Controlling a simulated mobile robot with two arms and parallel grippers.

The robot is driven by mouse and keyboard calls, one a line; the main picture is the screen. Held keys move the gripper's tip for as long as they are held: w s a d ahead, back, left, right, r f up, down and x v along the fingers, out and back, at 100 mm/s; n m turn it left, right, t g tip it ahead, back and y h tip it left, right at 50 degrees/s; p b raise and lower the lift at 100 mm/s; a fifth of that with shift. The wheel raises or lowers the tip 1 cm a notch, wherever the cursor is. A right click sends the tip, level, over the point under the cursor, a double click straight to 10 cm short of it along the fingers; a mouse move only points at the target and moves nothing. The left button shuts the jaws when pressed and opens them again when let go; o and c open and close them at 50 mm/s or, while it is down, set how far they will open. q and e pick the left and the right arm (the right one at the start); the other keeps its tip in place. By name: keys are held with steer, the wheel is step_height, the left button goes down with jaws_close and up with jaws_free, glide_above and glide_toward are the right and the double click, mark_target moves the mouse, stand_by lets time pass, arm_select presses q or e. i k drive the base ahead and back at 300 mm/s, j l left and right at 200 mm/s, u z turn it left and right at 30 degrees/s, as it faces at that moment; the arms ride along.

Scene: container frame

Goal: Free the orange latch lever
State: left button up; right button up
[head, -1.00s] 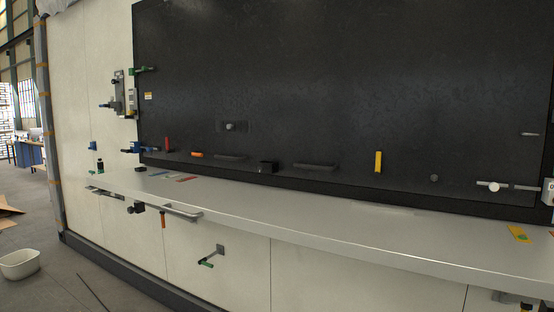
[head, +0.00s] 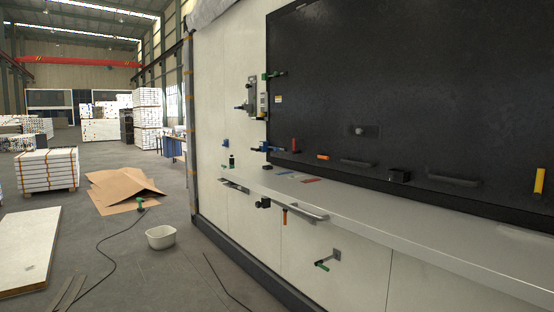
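Two orange parts show in the head view, and I cannot tell which is the latch lever. A small orange piece (head: 323,157) lies flat along the lower edge of the black panel (head: 430,90). An orange handle (head: 285,217) hangs down under the grey shelf (head: 400,226), beside a grey bar handle (head: 303,212). What holds either part is too small to tell. Neither of my grippers is in view.
A red upright lever (head: 294,145), a blue clamp (head: 268,149) and a green-handled lever (head: 323,265) are on the container wall. A white tub (head: 161,237), dark cables and flattened cardboard (head: 122,190) lie on the floor.

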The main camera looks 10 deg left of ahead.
mark_target(316, 156)
steer(key=i+j+u, duration=1.05)
steer(key=i, duration=0.25)
steer(key=i+u, duration=0.35)
steer(key=i+z, duration=0.1)
steer(key=i, duration=0.4)
steer(key=i+j+z, duration=0.1)
steer(key=i, duration=0.4)
steer(key=i+j, duration=0.15)
steer(key=i, duration=0.35)
steer(key=z, duration=0.05)
